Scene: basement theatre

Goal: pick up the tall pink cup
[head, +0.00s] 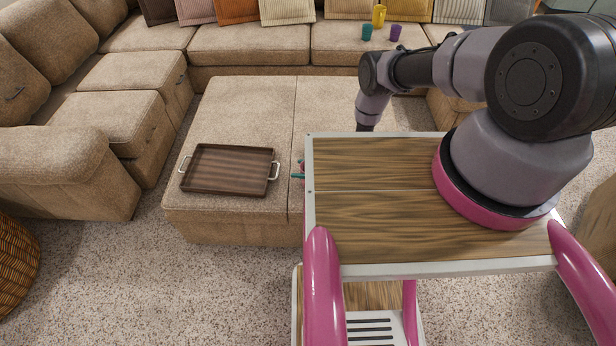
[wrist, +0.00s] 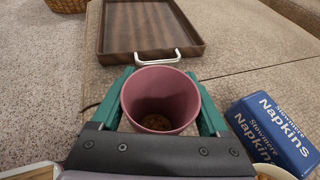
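The pink cup (wrist: 160,95) shows in the wrist view with its mouth toward the camera, and something brown shows at its bottom. My gripper (wrist: 161,92) has its two teal fingers on either side of the cup, with no clear gap to its walls. Whether the fingers press on it I cannot tell. In the head view, only small teal and pink bits show at the left edge of my wooden top, above the ottoman (head: 245,105). The rest of the gripper and the cup is hidden there, so I cannot tell whether the cup rests on the ottoman.
A brown tray (head: 229,169) with metal handles lies on the ottoman, just beyond the cup. A blue napkin box (wrist: 274,137) is close to the right finger, with part of a bowl (wrist: 273,172) below it. Yellow (head: 379,15), teal (head: 367,32) and purple (head: 395,33) cups stand on the sofa.

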